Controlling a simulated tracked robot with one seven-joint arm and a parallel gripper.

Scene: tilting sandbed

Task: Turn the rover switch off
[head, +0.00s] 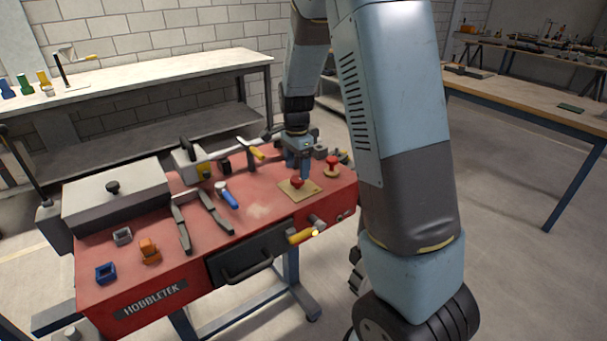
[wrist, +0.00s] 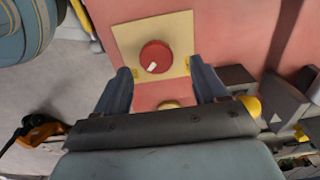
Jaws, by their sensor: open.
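A red round knob (head: 297,182) sits on a square beige plate (head: 313,188) on the red bench top, and looks like the rover switch. In the wrist view, the knob (wrist: 155,57) has a short white mark pointing to the lower left, on its beige plate (wrist: 125,35). My gripper (head: 297,172) points down just behind and above the knob. In the wrist view, my gripper (wrist: 161,70) has its two fingers spread, one to each side below the knob, with nothing between them. I cannot tell its exact height above the plate.
A second red knob (head: 332,163) stands right of the plate. The red top (head: 262,205) left of the plate is clear.

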